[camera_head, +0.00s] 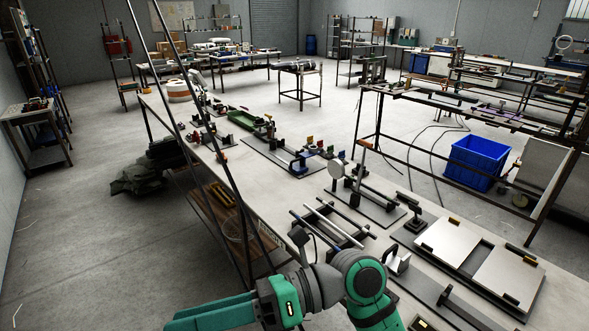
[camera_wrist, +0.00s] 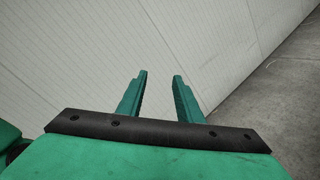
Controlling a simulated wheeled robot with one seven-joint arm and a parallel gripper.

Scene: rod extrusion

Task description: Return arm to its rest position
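My gripper (camera_wrist: 159,76) is open in the wrist view, with its two green fingers apart and nothing between them. Behind the fingers in that view is a pale, lined surface, with grey floor at the right. In the head view my green arm folds at the bottom, and the gripper (camera_head: 175,318) points left, over the floor at the near side of the long table. Several rods (camera_head: 335,222) lie across a dark rack on the long table (camera_head: 270,200), above and behind my arm in the picture.
A blue crate (camera_head: 476,162) stands beyond the table.

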